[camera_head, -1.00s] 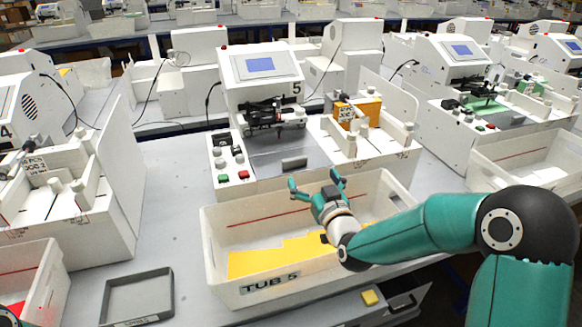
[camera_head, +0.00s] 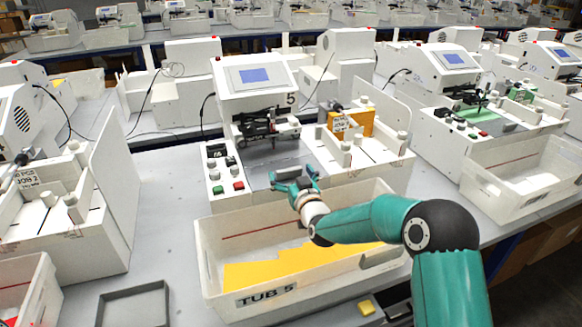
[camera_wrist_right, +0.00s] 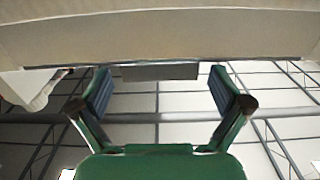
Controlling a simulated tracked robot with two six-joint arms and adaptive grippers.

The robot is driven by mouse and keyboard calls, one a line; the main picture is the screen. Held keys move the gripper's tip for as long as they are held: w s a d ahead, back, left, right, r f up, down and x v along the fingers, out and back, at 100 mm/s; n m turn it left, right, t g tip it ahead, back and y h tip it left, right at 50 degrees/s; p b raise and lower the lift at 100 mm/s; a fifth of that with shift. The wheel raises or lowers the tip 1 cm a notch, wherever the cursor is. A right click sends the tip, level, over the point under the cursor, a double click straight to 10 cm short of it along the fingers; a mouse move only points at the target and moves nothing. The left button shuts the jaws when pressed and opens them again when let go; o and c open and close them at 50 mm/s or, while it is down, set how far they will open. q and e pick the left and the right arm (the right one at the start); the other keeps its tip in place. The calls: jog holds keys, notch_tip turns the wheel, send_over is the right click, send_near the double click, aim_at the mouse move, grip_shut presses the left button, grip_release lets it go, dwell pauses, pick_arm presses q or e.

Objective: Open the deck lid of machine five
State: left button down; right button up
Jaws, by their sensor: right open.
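Machine five (camera_head: 252,80) is a white plotter marked 5 with a blue screen. Its grey deck lid (camera_head: 268,160) lies flat and closed at the front, between the button panel and the white right-hand bed. My right gripper (camera_head: 293,176) is open at the lid's front edge, above the back of the tub, and covers the lid's handle in the head view. In the right wrist view the open fingers (camera_wrist_right: 160,88) stand either side of a grey bar (camera_wrist_right: 158,71), apparently the handle. I cannot tell whether they touch it. My left gripper is not in view.
A white tub labelled TUB 5 (camera_head: 213,283) with yellow sheets stands in front, under my right forearm. The button panel (camera_head: 224,170) is just left of the lid. An orange block (camera_head: 358,123) stands on the right-hand bed. A grey tray (camera_head: 134,293) lies front left.

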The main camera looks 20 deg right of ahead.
jog(key=shift+w, duration=0.65)
